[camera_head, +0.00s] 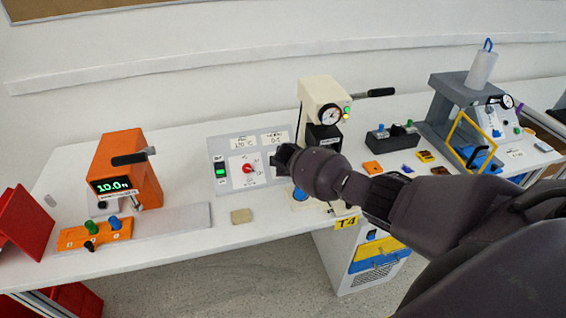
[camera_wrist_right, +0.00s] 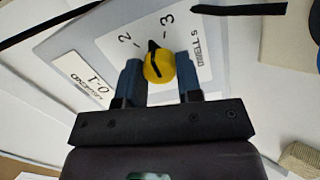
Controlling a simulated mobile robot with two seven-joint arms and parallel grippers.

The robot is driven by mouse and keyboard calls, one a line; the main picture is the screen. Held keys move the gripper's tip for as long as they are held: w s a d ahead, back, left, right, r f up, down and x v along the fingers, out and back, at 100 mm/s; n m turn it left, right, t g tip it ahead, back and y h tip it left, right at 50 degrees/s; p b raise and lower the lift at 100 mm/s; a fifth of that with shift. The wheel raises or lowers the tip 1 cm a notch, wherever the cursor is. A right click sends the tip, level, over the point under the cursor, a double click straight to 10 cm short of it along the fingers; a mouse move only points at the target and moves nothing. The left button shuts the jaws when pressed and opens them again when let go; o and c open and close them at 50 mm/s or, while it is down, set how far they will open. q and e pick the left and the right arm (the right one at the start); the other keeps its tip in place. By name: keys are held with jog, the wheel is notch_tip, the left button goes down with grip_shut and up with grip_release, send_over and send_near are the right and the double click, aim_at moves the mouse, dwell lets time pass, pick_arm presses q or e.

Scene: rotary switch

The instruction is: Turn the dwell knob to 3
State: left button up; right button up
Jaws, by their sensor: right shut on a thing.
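The yellow dwell knob (camera_wrist_right: 158,67) sits on a white plate marked 2, 3 and DWELL S in the right wrist view. Its black pointer points between the 2 and the 3. My right gripper (camera_wrist_right: 159,72) has its two blue fingers on either side of the knob, shut on it. In the head view my right gripper (camera_head: 284,158) is at the right part of the grey control panel (camera_head: 223,150) and hides the dwell knob. My left gripper is not in view.
Left of my gripper, the panel has a red knob (camera_head: 248,169) and a green switch (camera_head: 220,170). A cream press (camera_head: 314,93) stands close behind my arm. An orange device (camera_head: 128,165) stands at left. A tan block (camera_head: 241,216) lies in front of the panel.

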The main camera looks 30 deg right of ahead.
jog(key=m, duration=0.2)
jog(key=shift+m, duration=0.4)
jog(key=shift+m+g+p, duration=0.3)
jog(key=shift+m+p, duration=0.1)
jog(key=shift+m, duration=1)
jog(key=o, duration=0.6)
jog(key=shift+o, duration=0.2)
jog(key=shift+r, duration=0.15)
jog(key=v, duration=1)
jog(key=shift+s+r, duration=0.2)
jog(key=shift+r, duration=0.05)
